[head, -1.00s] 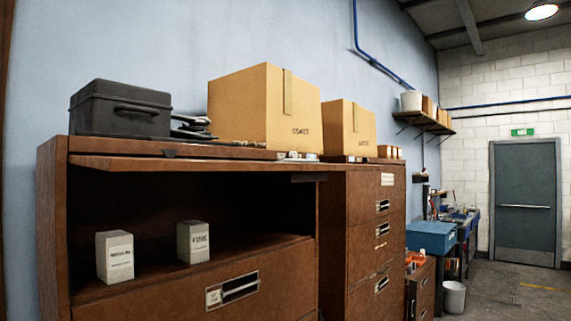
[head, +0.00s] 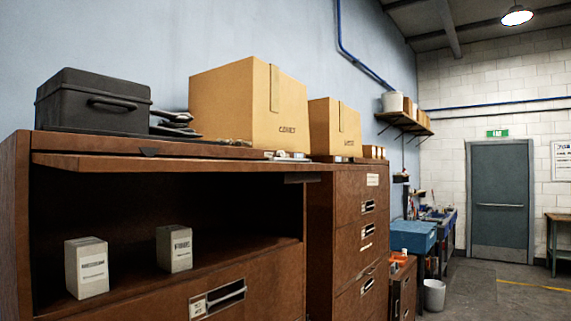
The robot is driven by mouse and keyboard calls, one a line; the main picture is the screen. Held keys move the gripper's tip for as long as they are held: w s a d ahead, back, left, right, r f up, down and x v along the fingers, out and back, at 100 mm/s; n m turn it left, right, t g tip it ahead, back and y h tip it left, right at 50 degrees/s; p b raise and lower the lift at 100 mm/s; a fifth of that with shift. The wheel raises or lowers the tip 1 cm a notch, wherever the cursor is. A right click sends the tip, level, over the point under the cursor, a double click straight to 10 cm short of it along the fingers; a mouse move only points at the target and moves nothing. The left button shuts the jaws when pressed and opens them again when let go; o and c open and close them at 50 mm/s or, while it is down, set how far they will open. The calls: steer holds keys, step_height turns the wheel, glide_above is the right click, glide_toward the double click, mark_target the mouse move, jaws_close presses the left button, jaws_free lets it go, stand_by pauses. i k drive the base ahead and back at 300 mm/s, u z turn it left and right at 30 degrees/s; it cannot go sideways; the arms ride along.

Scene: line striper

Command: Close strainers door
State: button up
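A brown cabinet stands at the left in the head view, its top compartment open. The compartment's door (head: 180,166) is a flat panel swung up to about level, sticking out over the opening at the cabinet's top edge. Two small pale labelled boxes stand upright inside, a left one (head: 87,268) and a right one (head: 174,249). Below the opening is a closed drawer front (head: 225,292) with a handle and label. My gripper is not in view.
On top stand a black case (head: 92,103) and two cardboard boxes (head: 249,105) (head: 334,128). A second cabinet with drawers (head: 346,236) adjoins on the right. Beyond are a blue box (head: 413,236), a white bucket (head: 434,295) and a grey door (head: 499,204).

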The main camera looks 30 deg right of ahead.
mark_target(283, 170)
steer(key=u, duration=0.6)
steer(key=k, duration=0.15)
steer(key=z, duration=2.1)
steer(key=i, duration=0.5)
steer(key=u, duration=2.05)
steer(key=i, duration=0.1)
steer(key=z, duration=0.95)
